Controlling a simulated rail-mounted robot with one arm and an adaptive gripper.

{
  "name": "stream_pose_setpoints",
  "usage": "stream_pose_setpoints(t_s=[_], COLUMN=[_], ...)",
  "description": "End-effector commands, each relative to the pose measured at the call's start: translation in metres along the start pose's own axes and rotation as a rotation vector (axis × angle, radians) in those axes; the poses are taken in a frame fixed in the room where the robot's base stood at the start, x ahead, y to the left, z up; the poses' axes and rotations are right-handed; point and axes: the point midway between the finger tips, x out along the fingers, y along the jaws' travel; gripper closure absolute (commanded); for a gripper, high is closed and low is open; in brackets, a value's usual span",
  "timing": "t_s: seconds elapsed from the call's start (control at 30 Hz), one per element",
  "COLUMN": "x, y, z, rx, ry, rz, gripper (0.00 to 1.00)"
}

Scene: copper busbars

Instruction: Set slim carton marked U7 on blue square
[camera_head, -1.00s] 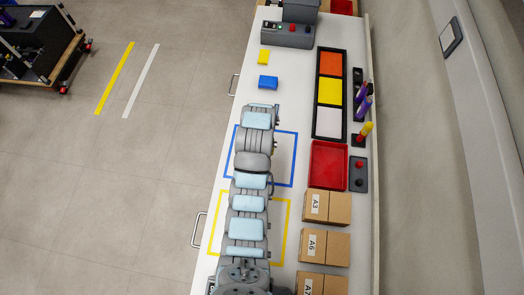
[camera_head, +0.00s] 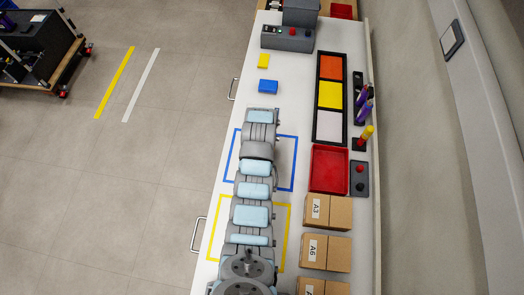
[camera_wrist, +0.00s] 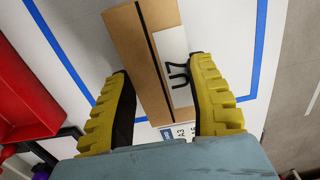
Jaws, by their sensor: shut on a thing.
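My gripper (camera_wrist: 160,74) is shut on the slim brown carton marked U7 (camera_wrist: 143,42) in the wrist view. One yellow-padded finger presses each side. The blue square (camera_head: 294,162) is a taped outline on the white table in the head view. Its blue lines (camera_wrist: 54,45) show on both sides of the carton in the wrist view. The gap between carton and table cannot be told. In the head view my arm covers part of the square and hides gripper and carton.
A red tray (camera_head: 312,188) stands right of the square, also at left in the wrist view (camera_wrist: 22,95). Brown boxes (camera_head: 341,212) line the right side below it. A yellow outline (camera_head: 286,235) lies nearer. Blue (camera_head: 268,87) and yellow (camera_head: 264,61) blocks lie beyond the square.

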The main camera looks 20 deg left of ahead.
Motion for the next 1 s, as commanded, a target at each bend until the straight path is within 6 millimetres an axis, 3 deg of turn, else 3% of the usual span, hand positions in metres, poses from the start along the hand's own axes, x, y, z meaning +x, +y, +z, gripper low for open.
stream_pose_setpoints(t_s=[0.17,0.5,0.53,0.6,1.0], x=[0.013,0.016,0.016,0.016,0.012], y=[0.000,0.000,0.000,0.000,0.000], z=[0.001,0.000,0.000,0.000,0.000], rx=[0.001,0.001,0.001,0.001,0.001], ry=[-0.001,0.000,0.000,0.001,0.001], rz=[0.000,0.000,0.000,0.000,0.000], gripper=[0.77,0.77,0.36,0.20,0.20])
